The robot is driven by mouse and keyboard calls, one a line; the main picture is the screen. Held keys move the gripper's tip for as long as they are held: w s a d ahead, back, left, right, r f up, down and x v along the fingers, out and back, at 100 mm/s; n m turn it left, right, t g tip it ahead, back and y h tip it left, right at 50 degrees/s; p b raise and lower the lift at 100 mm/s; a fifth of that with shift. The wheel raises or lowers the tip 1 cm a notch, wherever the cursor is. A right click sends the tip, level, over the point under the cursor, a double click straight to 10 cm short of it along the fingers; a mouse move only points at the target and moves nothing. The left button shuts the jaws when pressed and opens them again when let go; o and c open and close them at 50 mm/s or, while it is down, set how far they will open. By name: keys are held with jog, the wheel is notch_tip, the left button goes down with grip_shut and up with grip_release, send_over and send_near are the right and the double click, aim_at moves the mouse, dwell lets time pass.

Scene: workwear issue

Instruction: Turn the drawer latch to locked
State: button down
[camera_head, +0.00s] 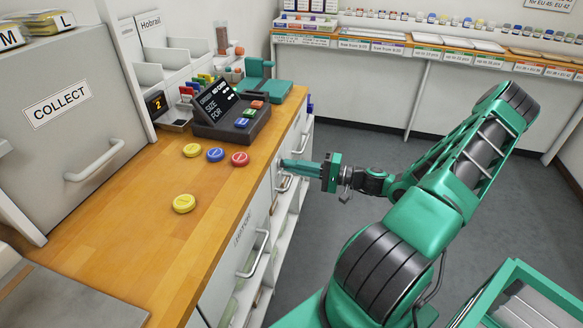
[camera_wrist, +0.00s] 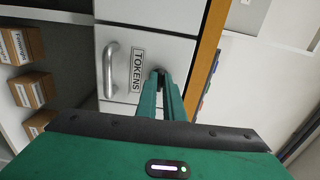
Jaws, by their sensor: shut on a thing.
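The drawer (camera_wrist: 172,50) has a pale front with a TOKENS label and a curved metal handle (camera_wrist: 108,70) in the wrist view. The small dark latch (camera_wrist: 158,71) is beside the label, at my fingertips and mostly hidden by them. My gripper (camera_head: 285,163) reaches the cabinet front from the right in the head view. Its green fingers (camera_wrist: 160,80) are close together in the wrist view, shut on the latch. The latch's exact turn cannot be made out.
The wooden counter (camera_head: 120,255) above holds loose yellow, blue and red tokens (camera_head: 215,154) and a dark sign stand (camera_head: 228,105). Another drawer handle (camera_head: 255,255) sticks out nearer me. Shelves with small boxes (camera_wrist: 32,88) are left in the wrist view. The floor (camera_head: 345,150) beyond my arm is clear.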

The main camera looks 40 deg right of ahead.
jog(key=shift+a+f, duration=0.1)
jog(key=shift+f, duration=0.1)
jog(key=c, duration=1.9)
grip_release()
jog(key=shift+r, duration=0.1)
jog(key=shift+o, duration=0.2)
jog(key=v, duration=1.1)
jog(key=shift+w, duration=0.1)
